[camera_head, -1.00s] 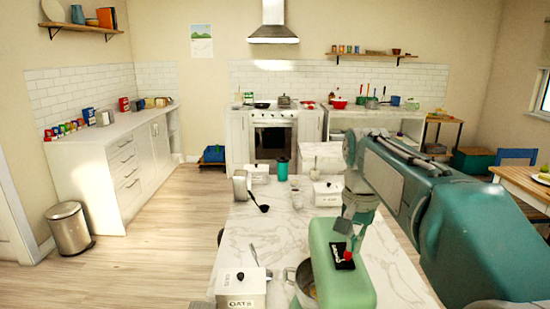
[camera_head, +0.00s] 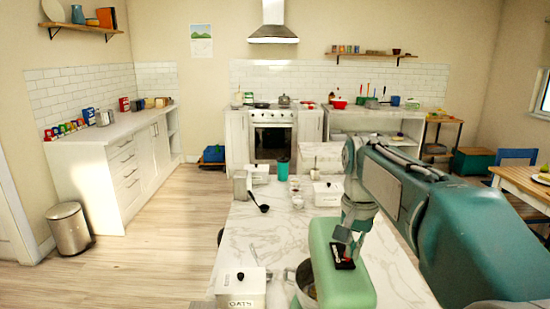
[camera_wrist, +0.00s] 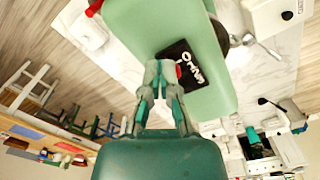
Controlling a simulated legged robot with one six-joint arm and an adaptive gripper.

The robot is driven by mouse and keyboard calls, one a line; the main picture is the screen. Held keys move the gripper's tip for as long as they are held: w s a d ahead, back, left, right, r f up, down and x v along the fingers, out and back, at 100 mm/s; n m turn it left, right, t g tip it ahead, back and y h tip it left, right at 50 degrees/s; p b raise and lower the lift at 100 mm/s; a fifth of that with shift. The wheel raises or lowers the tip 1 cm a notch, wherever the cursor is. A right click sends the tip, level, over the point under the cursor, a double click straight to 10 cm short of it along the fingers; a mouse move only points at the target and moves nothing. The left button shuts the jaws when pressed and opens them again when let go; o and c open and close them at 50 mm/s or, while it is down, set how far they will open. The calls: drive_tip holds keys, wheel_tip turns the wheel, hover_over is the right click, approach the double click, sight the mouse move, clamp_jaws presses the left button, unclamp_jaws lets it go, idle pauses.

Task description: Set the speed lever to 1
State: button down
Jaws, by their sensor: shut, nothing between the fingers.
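The pale green stand mixer (camera_head: 340,278) stands on the marble counter, with a metal bowl (camera_head: 305,288) beside it at its left. On its top is a black speed plate (camera_head: 342,257) with white markings; it also shows in the wrist view (camera_wrist: 196,76).
A white OATS canister (camera_head: 240,288) stands left of the bowl. Another white canister (camera_head: 328,194) stands behind the mixer. A black ladle (camera_head: 263,208) lies on the counter (camera_head: 265,235), whose middle is mostly clear.

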drive_tip(key=shift+w, duration=2.25)
idle(1.6)
drive_tip(key=shift+s, duration=0.4)
idle(0.3)
drive_tip(key=shift+r, duration=2.55)
